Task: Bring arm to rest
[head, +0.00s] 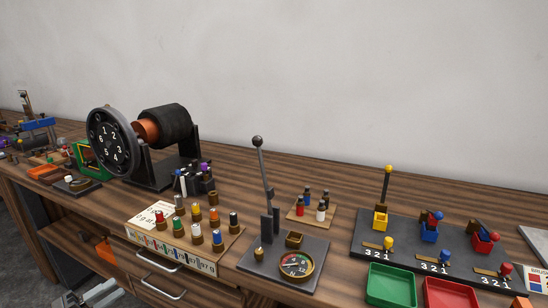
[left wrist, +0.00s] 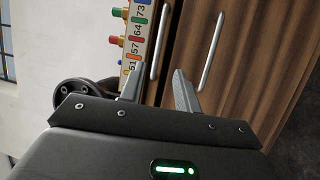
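My left gripper (head: 75,301) shows at the bottom left edge of the head view, low in front of the bench's drawers. In the left wrist view its two grey fingers (left wrist: 158,92) stand apart with nothing between them. Past the fingers are the drawer fronts with two metal handles and the edge of the numbered board. No part of my right gripper shows in either view.
The wooden bench (head: 340,185) holds a dynamo with a numbered dial (head: 108,140), a board of coloured spools (head: 190,238), a lever with a gauge (head: 295,264), and a green tray (head: 391,286) and red tray (head: 450,294). Drawer handles (head: 160,261) stick out in front.

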